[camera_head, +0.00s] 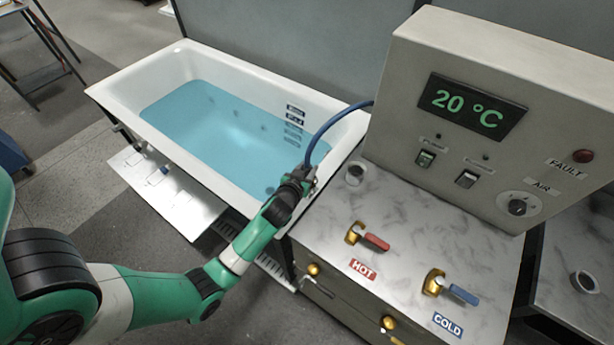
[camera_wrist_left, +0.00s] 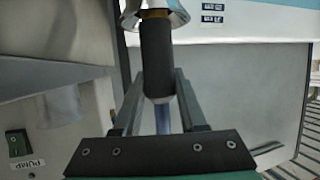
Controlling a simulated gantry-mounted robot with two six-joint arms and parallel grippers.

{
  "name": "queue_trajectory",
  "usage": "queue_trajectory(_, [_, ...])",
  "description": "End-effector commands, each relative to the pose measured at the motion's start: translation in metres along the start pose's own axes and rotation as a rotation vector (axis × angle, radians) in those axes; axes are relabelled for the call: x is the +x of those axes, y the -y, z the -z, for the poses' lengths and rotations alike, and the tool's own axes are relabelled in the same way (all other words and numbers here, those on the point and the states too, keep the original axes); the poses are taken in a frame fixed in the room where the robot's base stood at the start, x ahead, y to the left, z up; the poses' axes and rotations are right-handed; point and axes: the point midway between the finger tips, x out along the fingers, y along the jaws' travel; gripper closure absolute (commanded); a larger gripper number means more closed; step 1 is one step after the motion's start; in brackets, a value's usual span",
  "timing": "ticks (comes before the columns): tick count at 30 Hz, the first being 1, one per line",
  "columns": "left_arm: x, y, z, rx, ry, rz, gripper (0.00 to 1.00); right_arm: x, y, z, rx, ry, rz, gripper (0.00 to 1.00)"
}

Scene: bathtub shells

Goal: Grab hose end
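The hose end, a black sleeve with a brass ring and a flared metal tip, shows in the left wrist view (camera_wrist_left: 157,55). The blue hose (camera_head: 323,128) arches from beside the control cabinet down to my left gripper (camera_head: 304,178) at the tub's near right rim. In the left wrist view, the fingers of my left gripper (camera_wrist_left: 158,78) lie on both sides of the black sleeve and appear pressed against it. A blue length of hose runs on behind the fingers. In the head view my gripper hides most of the hose end. My right gripper is not in view.
The white bathtub (camera_head: 135,80) holds blue water. A marble counter (camera_head: 400,215) with a round cup (camera_head: 355,172), red hot lever (camera_head: 376,242) and blue cold lever (camera_head: 462,294) stands right of my gripper. The control cabinet (camera_head: 400,110) reads 20 °C.

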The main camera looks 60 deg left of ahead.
Motion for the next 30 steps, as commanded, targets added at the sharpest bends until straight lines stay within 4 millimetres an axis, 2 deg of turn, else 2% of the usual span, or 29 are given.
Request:
queue_trajectory(1, [0.0, 0.0, 0.0, 0.0, 0.0, 0.0, 0.82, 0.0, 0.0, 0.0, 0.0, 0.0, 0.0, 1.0])
queue_trajectory(4, [0.0, 0.0, 0.0, 0.0, 0.0, 0.0, 1.0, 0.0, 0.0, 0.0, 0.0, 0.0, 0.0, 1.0])
queue_trajectory(16, [-0.001, 0.0, 0.002, 0.0, -0.001, 0.0, 1.0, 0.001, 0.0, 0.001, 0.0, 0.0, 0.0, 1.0])
queue_trajectory(23, [-0.009, 0.0, 0.024, -0.002, -0.004, -0.001, 1.0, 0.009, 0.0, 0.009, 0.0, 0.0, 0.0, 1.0])
queue_trajectory(25, [-0.014, 0.0, 0.036, 0.0, -0.005, 0.0, 1.0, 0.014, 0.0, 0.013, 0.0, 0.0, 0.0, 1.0])
queue_trajectory(30, [-0.05, -0.003, 0.052, 0.0, -0.003, -0.002, 1.0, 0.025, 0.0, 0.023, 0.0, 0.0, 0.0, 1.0])
